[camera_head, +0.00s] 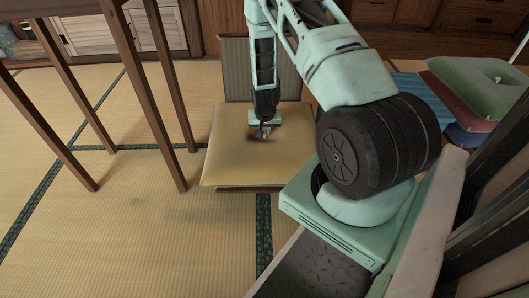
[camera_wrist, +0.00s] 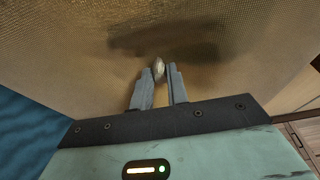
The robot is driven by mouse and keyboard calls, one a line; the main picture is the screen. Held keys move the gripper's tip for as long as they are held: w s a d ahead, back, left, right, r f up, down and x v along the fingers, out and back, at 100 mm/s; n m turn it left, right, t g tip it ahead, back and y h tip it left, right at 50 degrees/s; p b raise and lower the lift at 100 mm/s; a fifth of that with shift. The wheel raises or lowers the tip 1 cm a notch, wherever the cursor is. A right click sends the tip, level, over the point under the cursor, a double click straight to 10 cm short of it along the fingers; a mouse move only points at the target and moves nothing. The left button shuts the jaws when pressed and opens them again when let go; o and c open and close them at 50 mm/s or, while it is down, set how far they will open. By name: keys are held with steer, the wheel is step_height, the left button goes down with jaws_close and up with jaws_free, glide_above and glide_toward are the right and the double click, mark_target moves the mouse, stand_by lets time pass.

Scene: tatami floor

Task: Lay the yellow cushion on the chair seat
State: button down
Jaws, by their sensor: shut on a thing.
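The yellow cushion (camera_head: 228,160) lies flat over the seat of a low wooden chair (camera_head: 249,189). The chair's upright backrest (camera_head: 235,68) stands behind it, and a thin strip of the wooden seat shows under the front edge. My gripper (camera_head: 262,132) points down at the middle of the cushion, at its surface. In the wrist view the cushion (camera_wrist: 60,45) fills most of the picture. The fingers (camera_wrist: 160,75) are close together on a small pale raised bit at the cushion's middle. The seat under the cushion is hidden.
A tall wooden table's legs (camera_head: 150,90) stand to the left of the chair. Wooden cabinets line the back.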

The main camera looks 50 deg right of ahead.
step_height(320, 180, down, 8)
steer(key=b, duration=0.4)
steer(key=shift+f, duration=0.25)
steer(key=shift+r, duration=0.1)
steer(key=c, duration=1.4)
jaws_free()
steer(key=shift+o, duration=0.2)
